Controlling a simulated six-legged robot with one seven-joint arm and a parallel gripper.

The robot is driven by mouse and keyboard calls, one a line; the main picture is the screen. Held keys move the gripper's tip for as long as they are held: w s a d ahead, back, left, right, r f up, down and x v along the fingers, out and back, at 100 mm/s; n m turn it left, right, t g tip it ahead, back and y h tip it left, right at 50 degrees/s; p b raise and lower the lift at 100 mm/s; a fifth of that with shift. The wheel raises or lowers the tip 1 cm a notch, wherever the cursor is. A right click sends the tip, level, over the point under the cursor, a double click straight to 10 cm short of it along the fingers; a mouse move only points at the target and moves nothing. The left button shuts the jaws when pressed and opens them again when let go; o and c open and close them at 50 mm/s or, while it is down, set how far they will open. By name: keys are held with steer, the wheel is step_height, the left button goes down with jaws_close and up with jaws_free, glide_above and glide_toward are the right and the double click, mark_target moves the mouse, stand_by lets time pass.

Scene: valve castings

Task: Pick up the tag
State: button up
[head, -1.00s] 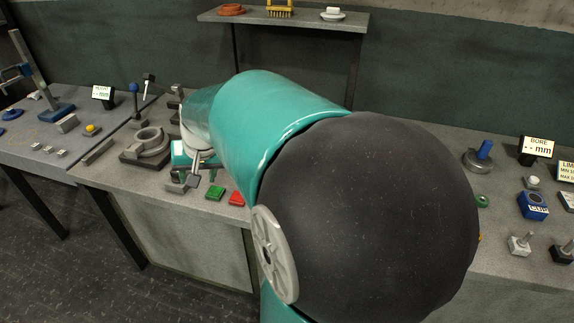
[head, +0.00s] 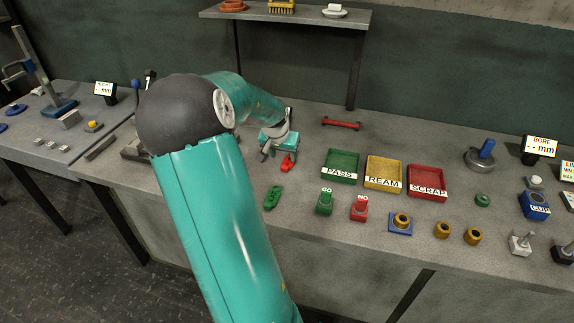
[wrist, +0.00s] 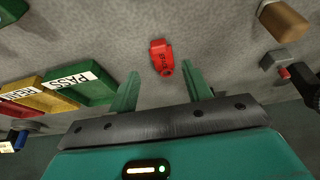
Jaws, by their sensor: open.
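In the head view my gripper (head: 267,152) is small and partly hidden by the wrist. A green tag (head: 272,196) lies nearer the front edge.
PASS (head: 341,167), REAM (head: 383,173) and SCRAP (head: 427,182) trays stand right of the tags. GO (head: 325,201) and NO (head: 360,207) pieces stand in front. A red bar (head: 341,124) lies behind. Bench around the red tag is clear.

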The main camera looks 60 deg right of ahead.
mark_target(285, 166)
steer(key=x, duration=0.6)
steer(key=shift+a+f, duration=0.15)
steer(key=shift+f, duration=0.2)
steer(key=c, duration=1.1)
